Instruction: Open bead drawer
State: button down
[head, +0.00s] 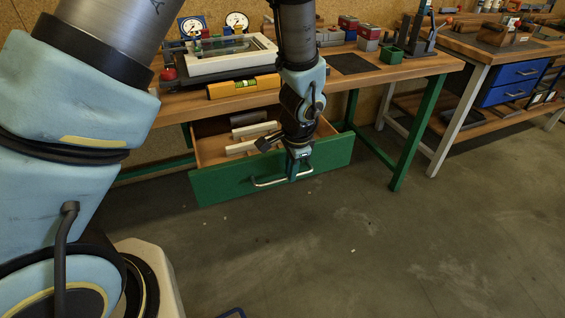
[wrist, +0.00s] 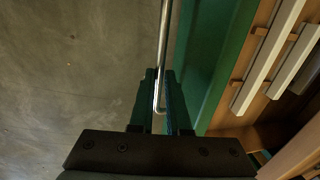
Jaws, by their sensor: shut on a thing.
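The bead drawer (head: 220,184) is a green-fronted wooden drawer under the workbench, and it stands pulled out. Its silver bar handle (head: 268,183) runs along the front. My gripper (head: 298,172) is at the right part of the handle, in front of the drawer. In the wrist view my gripper (wrist: 160,105) is shut on the handle (wrist: 164,45) near its bent end. The green front (wrist: 218,75) is just right of the fingers there. Pale bead strips (wrist: 270,55) lie inside the drawer. My arm hides part of the drawer's inside in the head view.
The workbench top (head: 400,72) above holds a white glass frame (head: 215,62), a yellow level (head: 243,87) and small boxes. Green table legs (head: 417,130) stand to the right. The concrete floor (head: 350,235) in front is largely clear.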

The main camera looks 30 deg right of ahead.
jog(key=shift+s+a+b, duration=0.15)
jog(key=shift+s+b, duration=0.15)
jog(key=shift+s, duration=0.9)
jog(key=shift+s+a+b, duration=0.15)
jog(key=shift+s+b, duration=0.1)
jog(key=shift+s, duration=0.9)
jog(key=c, duration=0.9)
grip_release()
jog(key=r, duration=0.3)
jog(key=s+r, duration=0.1)
jog(key=r, duration=0.3)
jog(key=s+r, duration=0.1)
jog(key=r, duration=0.2)
jog(key=shift+a+r+b, duration=0.1)
jog(key=shift+r+b, duration=0.2)
